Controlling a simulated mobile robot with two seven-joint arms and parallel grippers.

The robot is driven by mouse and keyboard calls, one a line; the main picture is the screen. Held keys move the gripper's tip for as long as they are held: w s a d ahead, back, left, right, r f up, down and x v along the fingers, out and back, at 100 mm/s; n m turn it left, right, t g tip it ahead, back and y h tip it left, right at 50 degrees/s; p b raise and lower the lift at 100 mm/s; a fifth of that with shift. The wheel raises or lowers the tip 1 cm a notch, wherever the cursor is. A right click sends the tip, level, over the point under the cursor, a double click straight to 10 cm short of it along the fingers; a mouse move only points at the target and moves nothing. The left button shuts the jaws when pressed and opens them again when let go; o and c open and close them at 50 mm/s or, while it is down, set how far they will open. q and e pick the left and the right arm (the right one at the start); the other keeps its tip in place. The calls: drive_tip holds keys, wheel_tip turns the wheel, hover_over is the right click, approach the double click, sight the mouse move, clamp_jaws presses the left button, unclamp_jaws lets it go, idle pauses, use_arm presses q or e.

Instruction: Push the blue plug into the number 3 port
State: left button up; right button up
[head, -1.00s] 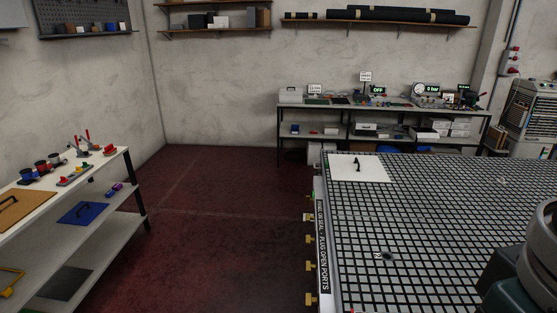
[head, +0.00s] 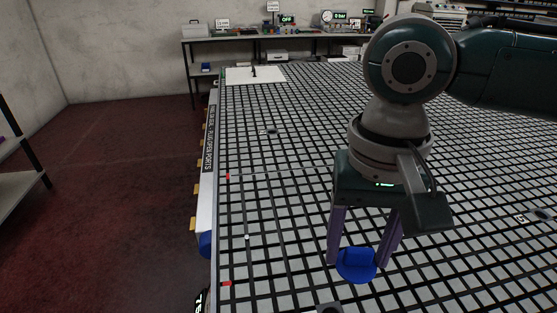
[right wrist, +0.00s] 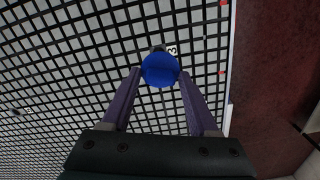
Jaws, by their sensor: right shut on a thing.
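My right gripper (head: 362,262) is shut on the blue plug (head: 357,266), a rounded blue piece held between the two purple fingers above the grid table (head: 300,190). In the right wrist view the blue plug (right wrist: 160,70) sits between the fingertips. Just beyond it a "3" label (right wrist: 172,49) shows on the table, with a dark port (right wrist: 157,48) beside it, partly hidden by the plug. A dark port edge (head: 329,308) also shows at the bottom of the head view. The gap between plug and table is hard to judge. My left gripper is not in view.
Other dark ports lie flat in the table, one at the far left (head: 272,131) and one at the right (head: 543,213). A white plate with a black handle (head: 255,74) lies at the far corner. Small red marks (head: 228,177) line the left edge.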

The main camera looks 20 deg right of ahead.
use_arm(q)
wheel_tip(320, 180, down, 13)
drive_tip(key=b, duration=1)
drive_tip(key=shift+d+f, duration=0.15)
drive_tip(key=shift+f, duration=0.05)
use_arm(e)
drive_tip(key=w+d+f+m, duration=0.2)
drive_tip(key=w+f, duration=0.1)
drive_tip(key=f, duration=1.1)
drive_tip(key=shift+w+d+f+m, duration=0.15)
drive_tip(key=shift+w+f+m, duration=0.15)
drive_tip(key=shift+m, duration=0.1)
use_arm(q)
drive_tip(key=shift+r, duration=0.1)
use_arm(e)
drive_tip(key=shift+s+r, duration=0.1)
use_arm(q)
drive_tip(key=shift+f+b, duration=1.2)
use_arm(e)
hover_over(334, 304)
drive_tip(key=s+a, duration=0.1)
drive_tip(key=shift+s+a+f, duration=0.1)
drive_tip(key=shift+f, duration=1.4)
drive_tip(key=shift+s+a+f, duration=0.1)
drive_tip(key=shift+f, duration=1.35)
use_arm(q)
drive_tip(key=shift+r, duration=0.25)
